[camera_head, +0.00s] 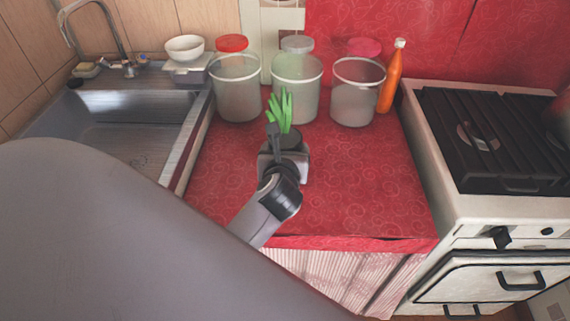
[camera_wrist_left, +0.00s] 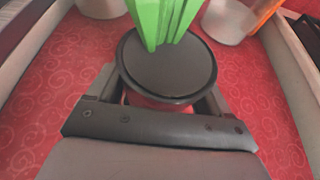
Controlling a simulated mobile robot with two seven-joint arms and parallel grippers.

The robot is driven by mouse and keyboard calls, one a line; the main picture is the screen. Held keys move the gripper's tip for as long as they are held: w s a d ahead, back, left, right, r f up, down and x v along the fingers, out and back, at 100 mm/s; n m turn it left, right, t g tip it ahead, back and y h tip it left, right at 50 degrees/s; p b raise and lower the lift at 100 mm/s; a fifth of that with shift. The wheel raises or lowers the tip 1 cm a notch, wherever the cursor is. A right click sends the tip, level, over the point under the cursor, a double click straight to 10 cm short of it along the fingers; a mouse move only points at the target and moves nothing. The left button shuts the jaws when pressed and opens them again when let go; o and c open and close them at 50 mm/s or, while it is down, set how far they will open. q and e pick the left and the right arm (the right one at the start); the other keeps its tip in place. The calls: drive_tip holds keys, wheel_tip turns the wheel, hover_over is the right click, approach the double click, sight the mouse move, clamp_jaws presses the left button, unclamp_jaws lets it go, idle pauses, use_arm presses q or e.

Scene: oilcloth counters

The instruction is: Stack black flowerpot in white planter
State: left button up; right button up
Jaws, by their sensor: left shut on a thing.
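The black flowerpot (camera_head: 293,140) has dark soil and a bright green plant (camera_head: 281,109). My left gripper (camera_head: 284,152) is shut on the pot and holds it over the red counter. In the left wrist view the pot (camera_wrist_left: 168,68) is upright between the two fingers, and its lower part is hidden. Three pale, pot-like open containers stand in a row at the back: left (camera_head: 237,95), middle (camera_head: 296,95) and right (camera_head: 355,95). I cannot tell which of them is the white planter. The right gripper is not in view.
An orange bottle (camera_head: 391,78) stands beside the right container. Red, grey and pink tops show behind the row. A sink (camera_head: 130,135) with a white bowl (camera_head: 184,48) behind it is at left, a stove (camera_head: 480,140) at right. The red cloth (camera_head: 370,190) is clear in front.

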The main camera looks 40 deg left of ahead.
use_arm(q)
wheel_tip(320, 180, down, 4)
drive_tip(key=shift+r+b, duration=0.15)
drive_tip(key=shift+b, duration=0.25)
drive_tip(key=shift+s, duration=0.1)
